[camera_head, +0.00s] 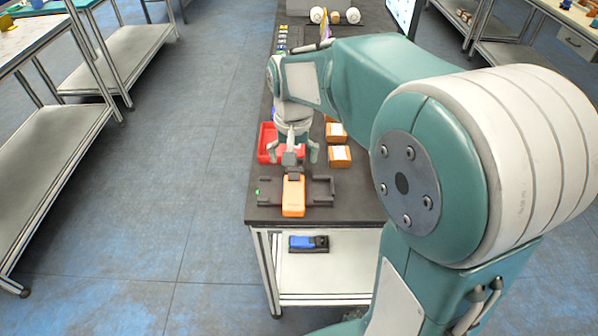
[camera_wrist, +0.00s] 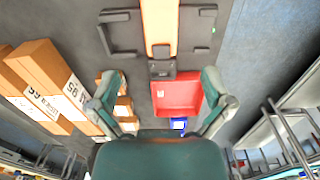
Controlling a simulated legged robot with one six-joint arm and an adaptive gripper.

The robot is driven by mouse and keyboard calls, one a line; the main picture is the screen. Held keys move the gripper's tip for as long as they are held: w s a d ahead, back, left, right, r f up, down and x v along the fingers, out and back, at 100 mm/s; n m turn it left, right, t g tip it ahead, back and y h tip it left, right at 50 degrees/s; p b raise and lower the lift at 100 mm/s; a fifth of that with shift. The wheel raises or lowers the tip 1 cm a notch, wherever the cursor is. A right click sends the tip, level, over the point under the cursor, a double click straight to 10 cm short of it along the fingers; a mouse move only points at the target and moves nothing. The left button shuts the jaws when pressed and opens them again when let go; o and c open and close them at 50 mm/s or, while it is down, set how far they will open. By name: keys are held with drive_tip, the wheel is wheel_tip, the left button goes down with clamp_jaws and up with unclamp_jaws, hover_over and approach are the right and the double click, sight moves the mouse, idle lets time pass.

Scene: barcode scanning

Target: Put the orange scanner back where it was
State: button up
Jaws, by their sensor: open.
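The orange scanner (camera_head: 293,197) lies in the dark holder (camera_head: 320,191) at the front end of the black table, its dark end toward the far side. In the wrist view the scanner (camera_wrist: 160,22) shows at the top centre, between the dark brackets of the holder (camera_wrist: 120,35). My gripper (camera_head: 295,158) is open and empty, above and just beyond the scanner's dark end. In the wrist view the two green fingers of my gripper (camera_wrist: 160,92) are spread wide, apart from the scanner.
A red tray (camera_head: 267,143) stands behind the holder, also in the wrist view (camera_wrist: 180,97). Several brown boxes (camera_head: 339,156) stand to its right. A blue device (camera_head: 308,243) lies on the lower shelf. The floor left of the table is clear.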

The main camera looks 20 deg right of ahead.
drive_tip(key=s+r+n+t, duration=0.1)
drive_tip(key=s+r+t, duration=0.1)
drive_tip(key=s, duration=0.7)
drive_tip(key=s+r+n+t, duration=0.2)
drive_tip(key=s+r+t, duration=0.1)
drive_tip(key=s, duration=0.6)
drive_tip(key=shift+d+r+n+t, duration=0.3)
drive_tip(key=shift+d+r, duration=0.15)
drive_tip(key=shift+r, duration=0.15)
drive_tip(key=shift+c, duration=0.3)
